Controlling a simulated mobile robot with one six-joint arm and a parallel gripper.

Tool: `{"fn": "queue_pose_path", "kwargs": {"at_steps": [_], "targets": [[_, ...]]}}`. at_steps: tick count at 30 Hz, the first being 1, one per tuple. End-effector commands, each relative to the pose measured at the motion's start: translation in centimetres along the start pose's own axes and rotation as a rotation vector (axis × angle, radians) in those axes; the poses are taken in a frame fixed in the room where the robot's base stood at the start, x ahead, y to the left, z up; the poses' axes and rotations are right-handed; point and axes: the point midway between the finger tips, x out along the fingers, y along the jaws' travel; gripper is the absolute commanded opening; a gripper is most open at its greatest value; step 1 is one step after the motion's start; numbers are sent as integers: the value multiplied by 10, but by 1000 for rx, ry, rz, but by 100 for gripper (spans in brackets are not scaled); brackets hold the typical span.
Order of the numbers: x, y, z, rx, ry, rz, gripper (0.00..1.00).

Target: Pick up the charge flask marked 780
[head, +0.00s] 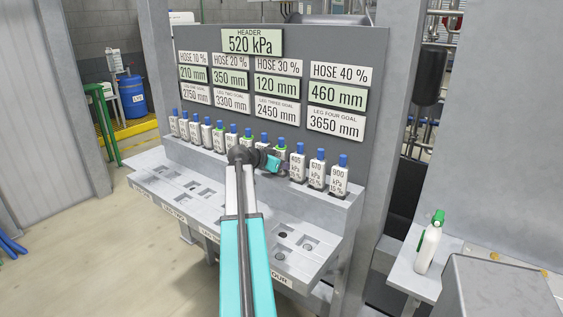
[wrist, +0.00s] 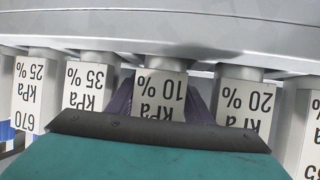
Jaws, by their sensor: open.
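A row of white flasks with blue caps stands on the upper ledge. No mark 780 is readable in either view. My gripper (head: 281,164) is at the row, just left of the flask marked 405 kPa (head: 297,165). In the wrist view, where labels appear upside down, my gripper (wrist: 160,104) is open, with one dark finger on each side of a flask marked 10 % (wrist: 160,88). That flask's pressure number is hidden behind my gripper. Whether the fingers touch it cannot be told.
Close neighbours are a 35 % flask (wrist: 88,88) and a 20 % flask (wrist: 243,98). Flasks marked 670 (head: 317,170) and 900 (head: 339,176) stand further right. The sign board (head: 345,55) rises behind; a lower bench (head: 215,215) with recesses lies in front.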

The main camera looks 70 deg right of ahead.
Motion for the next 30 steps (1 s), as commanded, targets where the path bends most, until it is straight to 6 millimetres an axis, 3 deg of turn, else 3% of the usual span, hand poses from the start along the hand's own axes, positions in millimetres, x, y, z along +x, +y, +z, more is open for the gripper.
{"fn": "queue_pose_path", "kwargs": {"at_steps": [12, 20, 30], "targets": [[-1, 0, 0, -1, 0, -1, 46], [-1, -1, 0, -1, 0, -1, 2], [-2, -1, -1, -1, 2, -2, 1]]}}
